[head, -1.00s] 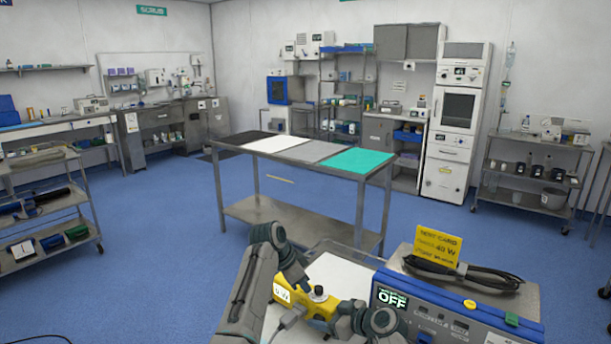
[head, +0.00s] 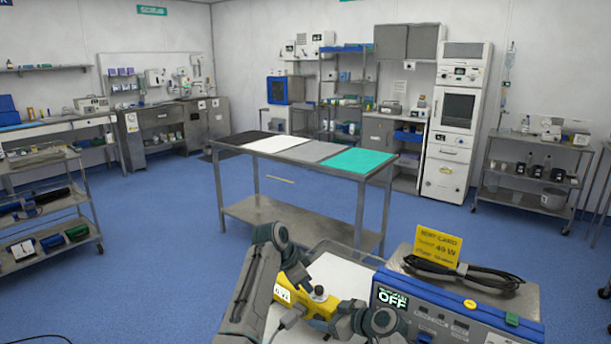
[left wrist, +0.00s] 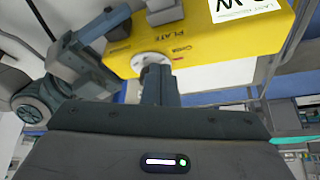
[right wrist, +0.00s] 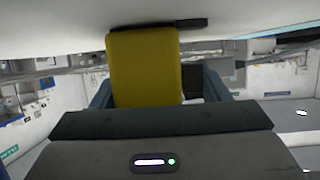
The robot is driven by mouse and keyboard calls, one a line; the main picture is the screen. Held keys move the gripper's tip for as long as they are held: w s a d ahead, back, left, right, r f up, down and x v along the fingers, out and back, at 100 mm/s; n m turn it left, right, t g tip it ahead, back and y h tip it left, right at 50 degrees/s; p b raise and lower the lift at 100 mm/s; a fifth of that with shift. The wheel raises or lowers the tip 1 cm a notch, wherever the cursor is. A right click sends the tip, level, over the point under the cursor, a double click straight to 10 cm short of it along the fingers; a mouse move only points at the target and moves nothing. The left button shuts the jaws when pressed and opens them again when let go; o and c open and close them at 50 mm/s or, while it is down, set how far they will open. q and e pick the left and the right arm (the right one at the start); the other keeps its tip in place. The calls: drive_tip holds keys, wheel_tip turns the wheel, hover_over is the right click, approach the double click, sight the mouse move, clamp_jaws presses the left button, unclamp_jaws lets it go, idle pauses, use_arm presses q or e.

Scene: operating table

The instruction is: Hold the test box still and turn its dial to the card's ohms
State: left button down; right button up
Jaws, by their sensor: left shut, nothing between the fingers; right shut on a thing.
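The yellow test box (head: 294,299) lies at the bottom centre of the head view, with a white label at its left end. Its black dial (head: 319,292) stands on top. In the left wrist view the box (left wrist: 205,45) shows its top face, with printing and a white disc. My left gripper (head: 303,283) is shut and empty, its fingertips (left wrist: 158,76) in front of the white disc; contact cannot be told. My right gripper (head: 336,325) is shut on the box's near end, seen as a yellow block (right wrist: 145,68) between its fingers. The yellow test card (head: 439,250) stands upright at right; its small print is blurred.
A blue unit (head: 440,312) reading OFF stands right of the box, with a black cable (head: 465,273) coiled on top. A grey plug and cable (head: 292,318) lie near the box's left side. A table with coloured mats (head: 300,150) stands beyond, with open floor around it.

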use_arm(q)
drive_tip(key=shift+s+d, duration=0.2)
drive_tip(key=shift+s, duration=0.1)
drive_tip(key=shift+s+d, duration=0.15)
drive_tip(key=shift+s, duration=0.2)
drive_tip(key=shift+s+d, duration=0.2)
drive_tip(key=shift+s, duration=0.05)
drive_tip(key=shift+s+d, duration=0.1)
idle(0.3)
drive_tip(key=shift+s+a, duration=0.2)
drive_tip(key=shift+a, duration=0.1)
wheel_tip(320, 180, up, 6)
drive_tip(key=shift+a, duration=0.2)
idle(0.3)
